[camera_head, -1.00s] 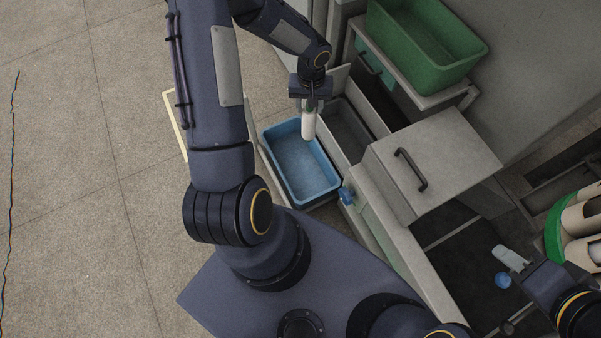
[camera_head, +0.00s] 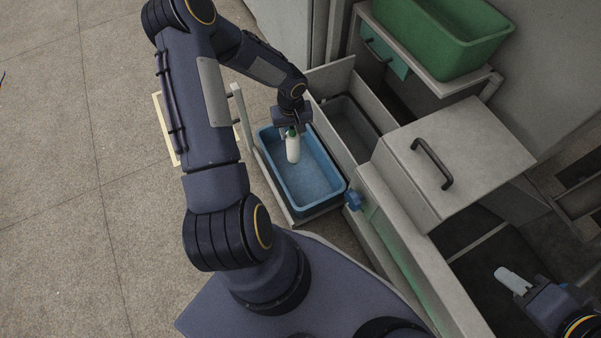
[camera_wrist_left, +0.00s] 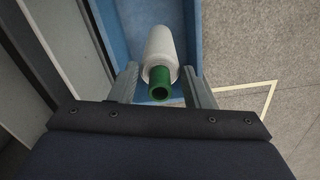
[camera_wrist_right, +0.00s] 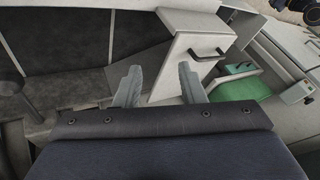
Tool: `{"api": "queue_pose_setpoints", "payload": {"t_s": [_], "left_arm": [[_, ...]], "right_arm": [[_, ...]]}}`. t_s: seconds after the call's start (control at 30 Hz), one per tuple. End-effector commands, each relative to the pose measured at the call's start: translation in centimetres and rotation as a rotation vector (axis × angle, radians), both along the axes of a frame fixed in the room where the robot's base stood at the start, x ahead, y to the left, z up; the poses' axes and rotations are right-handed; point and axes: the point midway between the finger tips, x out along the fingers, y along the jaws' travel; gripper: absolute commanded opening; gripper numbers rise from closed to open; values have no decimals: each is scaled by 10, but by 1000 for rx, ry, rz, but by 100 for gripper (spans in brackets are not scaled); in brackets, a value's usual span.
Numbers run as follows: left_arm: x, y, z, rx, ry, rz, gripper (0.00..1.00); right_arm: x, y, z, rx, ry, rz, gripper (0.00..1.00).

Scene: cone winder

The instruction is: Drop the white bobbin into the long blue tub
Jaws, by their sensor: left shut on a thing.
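The white bobbin (camera_head: 292,150) hangs upright from my left gripper (camera_head: 291,129), over the left part of the long blue tub (camera_head: 318,206). In the left wrist view the bobbin (camera_wrist_left: 160,52) shows its green end (camera_wrist_left: 161,84) between the two fingers (camera_wrist_left: 161,87), with the blue tub (camera_wrist_left: 120,42) below it. My left gripper is shut on the bobbin's green end. I cannot tell exactly how far the bobbin is above the tub floor. My right gripper (camera_wrist_right: 156,88) is open and empty, away to the right of the tub.
A grey bin (camera_head: 352,128) stands beside the tub. A grey box with a dark handle (camera_head: 455,165) is to the right. A green tub (camera_head: 440,35) stands on a shelf at the back. Open floor (camera_head: 100,220) lies to the left.

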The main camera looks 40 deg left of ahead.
Motion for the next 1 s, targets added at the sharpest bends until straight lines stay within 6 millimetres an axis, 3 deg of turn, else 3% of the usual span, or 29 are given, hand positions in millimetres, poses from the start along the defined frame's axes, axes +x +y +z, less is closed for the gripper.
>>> {"api": "queue_pose_setpoints", "payload": {"t_s": [0.2,0.57,0.6,0.77,1.0], "left_arm": [[0,0,-21,0,0,-1,25],[0,0,-23,1,-1,-1,25],[0,0,-23,1,-1,-1,47],[0,0,-23,1,-1,-1,68],[0,0,-23,0,0,-1,68]], "right_arm": [[0,0,-14,0,0,0,36],[0,0,-14,0,0,0,36],[0,0,-14,0,0,0,36],[0,0,-14,0,0,0,36],[0,0,-14,0,0,0,36]]}}
